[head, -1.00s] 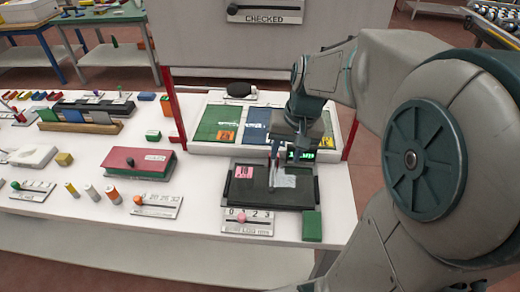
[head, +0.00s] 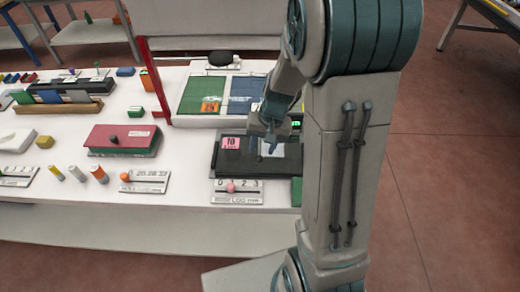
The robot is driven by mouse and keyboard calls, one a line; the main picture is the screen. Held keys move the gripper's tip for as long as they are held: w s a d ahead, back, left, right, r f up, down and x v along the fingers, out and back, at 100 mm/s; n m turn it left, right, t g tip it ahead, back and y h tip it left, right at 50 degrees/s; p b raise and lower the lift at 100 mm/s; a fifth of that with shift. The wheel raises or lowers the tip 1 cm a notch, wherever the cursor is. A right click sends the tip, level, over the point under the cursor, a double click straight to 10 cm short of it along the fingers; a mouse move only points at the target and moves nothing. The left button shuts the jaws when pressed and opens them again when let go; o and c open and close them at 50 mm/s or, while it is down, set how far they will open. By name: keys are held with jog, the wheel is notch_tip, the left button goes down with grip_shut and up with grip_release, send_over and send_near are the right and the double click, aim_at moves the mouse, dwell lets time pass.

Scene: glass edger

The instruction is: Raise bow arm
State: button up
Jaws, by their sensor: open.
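I cannot tell for sure which part is the bow arm. A red upright post (head: 147,80) with a short foot stands at the back of the white bench, left of the green and blue panels. My gripper (head: 268,150) is open, pointing down just above the black tray (head: 230,165). It is close to the pale card (head: 268,149) there and holds nothing that I can see. A pink card (head: 231,143) lies to its left. My own arm hides the right end of the bench.
A slider plate with a pink knob (head: 231,187) lies in front of the tray, with a green block (head: 296,190) to its right. A red case (head: 122,139) and several small cylinders stand left. Open floor (head: 445,170) lies at right.

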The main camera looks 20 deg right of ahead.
jog(key=shift+w+a+f, duration=0.1)
jog(key=shift+a+f, duration=0.05)
jog(key=shift+f, duration=0.5)
jog(key=shift+a+f, duration=0.1)
jog(key=shift+f, duration=0.5)
